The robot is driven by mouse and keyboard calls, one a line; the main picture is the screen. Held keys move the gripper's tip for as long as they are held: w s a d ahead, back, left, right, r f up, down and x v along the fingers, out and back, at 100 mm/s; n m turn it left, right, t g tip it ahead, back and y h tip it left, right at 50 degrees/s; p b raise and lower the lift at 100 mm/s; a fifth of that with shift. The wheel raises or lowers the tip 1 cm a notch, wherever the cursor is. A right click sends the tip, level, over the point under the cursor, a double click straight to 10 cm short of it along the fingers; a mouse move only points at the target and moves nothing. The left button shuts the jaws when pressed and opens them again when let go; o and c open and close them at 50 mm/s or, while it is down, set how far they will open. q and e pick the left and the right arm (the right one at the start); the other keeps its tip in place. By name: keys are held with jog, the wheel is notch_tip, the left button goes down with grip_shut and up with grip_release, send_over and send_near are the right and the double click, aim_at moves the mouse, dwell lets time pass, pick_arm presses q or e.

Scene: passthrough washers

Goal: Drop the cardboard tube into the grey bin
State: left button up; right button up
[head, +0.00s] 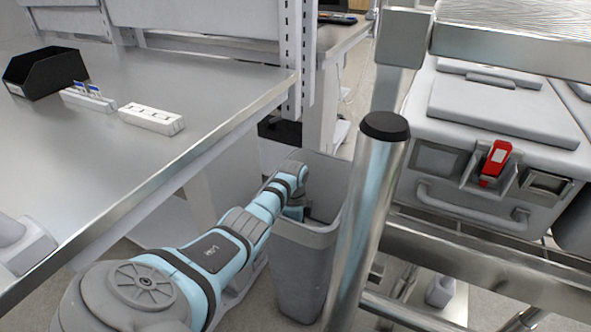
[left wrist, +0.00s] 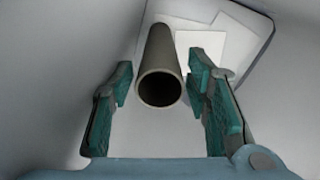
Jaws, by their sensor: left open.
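The grey bin (head: 300,262) stands on the floor between the metal table and the rack. My left arm reaches into its open top, and the bin hides most of the gripper in the head view. In the left wrist view my left gripper (left wrist: 163,95) is open inside the bin, pointing down. The cardboard tube (left wrist: 160,62) is between and beyond its fingers, with its open round end toward the camera. Gaps show between the tube and both fingers. The tube stands or leans in the bin with its far end near the bottom. My right gripper is not in view.
Pale flat pieces (left wrist: 205,50) lie on the bin's bottom. A steel post (head: 365,215) rises close to the bin's right side, before a rack with a grey case (head: 480,135).

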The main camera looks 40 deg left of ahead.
pick_arm(q)
jog(key=shift+r, duration=0.2)
notch_tip(320, 180, up, 4)
jog(key=p, duration=0.2)
jog(key=shift+f+p, duration=0.2)
jog(key=shift+p, duration=0.2)
notch_tip(320, 180, up, 9)
jog(key=p, duration=0.4)
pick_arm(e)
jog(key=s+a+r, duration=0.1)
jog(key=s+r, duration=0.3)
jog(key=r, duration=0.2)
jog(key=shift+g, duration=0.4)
pick_arm(q)
jog(key=shift+a+r, duration=0.1)
jog(key=shift+a, duration=0.05)
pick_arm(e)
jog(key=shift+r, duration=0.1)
